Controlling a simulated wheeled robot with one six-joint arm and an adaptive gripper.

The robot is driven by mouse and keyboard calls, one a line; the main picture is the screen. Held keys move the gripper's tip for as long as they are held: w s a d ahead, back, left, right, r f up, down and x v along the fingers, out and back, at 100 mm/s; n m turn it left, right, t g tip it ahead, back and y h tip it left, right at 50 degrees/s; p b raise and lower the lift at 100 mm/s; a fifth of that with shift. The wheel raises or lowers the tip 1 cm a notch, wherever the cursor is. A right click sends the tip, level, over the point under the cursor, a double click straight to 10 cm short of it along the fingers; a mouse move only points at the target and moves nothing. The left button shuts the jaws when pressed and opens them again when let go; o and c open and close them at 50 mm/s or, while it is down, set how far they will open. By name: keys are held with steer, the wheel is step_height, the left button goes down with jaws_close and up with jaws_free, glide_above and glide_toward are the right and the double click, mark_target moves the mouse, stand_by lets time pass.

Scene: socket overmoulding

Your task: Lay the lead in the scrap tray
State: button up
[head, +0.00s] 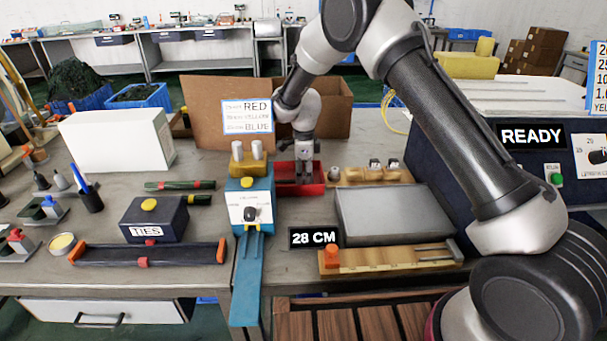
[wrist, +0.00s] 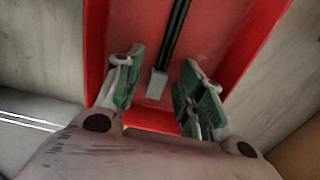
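The red scrap tray (head: 283,180) sits on the bench in front of the cardboard box, and its red floor and walls fill the middle of the wrist view (wrist: 98,45). The lead (wrist: 173,40) is a dark strand with a grey end piece, lying lengthwise over the red tray floor. My gripper (head: 304,178) points down at the tray. In the wrist view my gripper (wrist: 163,90) has its green-padded fingers wide apart, one on each side of the lead, with a gap to it on both sides. In the head view the lead is not discernible.
A cardboard box (head: 210,105) with a RED/YELLOW/BLUE sign stands behind the tray. A blue machine (head: 258,195) with a dial stands at its left. A wooden rack (head: 370,176) and a grey block (head: 390,215) are at its right. The READY machine (head: 530,165) is farther right.

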step_height(320, 180, up, 12)
steer(key=n, duration=0.2)
steer(key=s+d+r+n+t, duration=0.1)
steer(key=s+d+r+n, duration=0.4)
steer(key=s+d, duration=0.5)
steer(key=s+d+r+n+t, duration=0.2)
steer(key=s+d+r+n, duration=0.3)
steer(key=s+d+r, duration=0.3)
steer(key=s+d+r+n+t, duration=0.1)
steer(key=s+d+r+n, duration=0.5)
steer(key=s+d, duration=0.8)
steer(key=s+r, duration=0.1)
steer(key=s, duration=0.5)
steer(key=shift+s, duration=0.15)
steer(key=shift+r, duration=0.1)
